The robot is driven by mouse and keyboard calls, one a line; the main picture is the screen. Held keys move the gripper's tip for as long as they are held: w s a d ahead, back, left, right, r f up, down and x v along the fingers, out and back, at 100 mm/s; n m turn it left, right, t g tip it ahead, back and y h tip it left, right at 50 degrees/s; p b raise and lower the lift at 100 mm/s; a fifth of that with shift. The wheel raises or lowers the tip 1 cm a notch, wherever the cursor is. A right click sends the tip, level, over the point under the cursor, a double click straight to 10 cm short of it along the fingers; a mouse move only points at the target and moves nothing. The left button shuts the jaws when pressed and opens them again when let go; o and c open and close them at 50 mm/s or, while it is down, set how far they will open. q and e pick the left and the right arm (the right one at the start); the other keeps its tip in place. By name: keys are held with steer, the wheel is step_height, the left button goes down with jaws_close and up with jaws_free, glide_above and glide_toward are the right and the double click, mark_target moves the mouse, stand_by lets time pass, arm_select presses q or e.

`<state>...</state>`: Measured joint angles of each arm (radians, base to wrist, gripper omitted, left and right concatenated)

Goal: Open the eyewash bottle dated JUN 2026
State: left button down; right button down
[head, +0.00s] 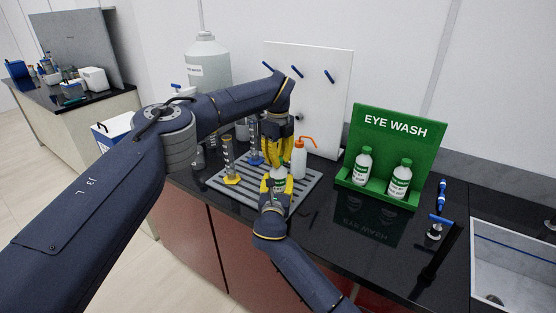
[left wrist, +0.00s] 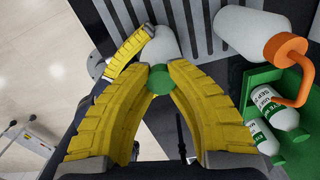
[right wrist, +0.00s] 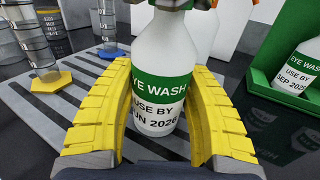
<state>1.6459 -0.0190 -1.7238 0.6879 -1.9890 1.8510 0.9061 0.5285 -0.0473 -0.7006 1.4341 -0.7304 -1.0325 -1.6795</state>
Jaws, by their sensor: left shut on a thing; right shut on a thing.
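The eyewash bottle labelled USE BY JUN 2026 (right wrist: 158,95) is white with a green band and stands upright over the grey slotted rack. My right gripper (head: 276,187) is shut around its body, one yellow finger on each side in the right wrist view. My left gripper (head: 275,158) is above it, pointing down. In the left wrist view its fingertips are shut on the green cap (left wrist: 160,79), over the bottle's white shoulder (left wrist: 160,47). I cannot tell whether the cap is loose from the neck.
An orange-tipped wash bottle (head: 299,160) and cylinders (head: 229,160) stand close by on the rack (head: 304,193). A sink (head: 512,262) is at right.

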arm_select(q)
steer(key=n, duration=0.4)
steer(key=shift+n, duration=0.4)
arm_select(e)
steer(key=shift+d, duration=0.1)
arm_select(q)
steer(key=n, duration=0.3)
steer(key=shift+a+n, duration=0.1)
steer(key=shift+n, duration=0.3)
arm_select(e)
steer(key=shift+f, duration=0.1)
arm_select(q)
steer(key=shift+r, duration=0.45)
steer(key=shift+r, duration=0.5)
steer(key=shift+r, duration=0.25)
steer(key=shift+r, duration=1.95)
arm_select(e)
steer(key=c, duration=0.6)
jaws_free()
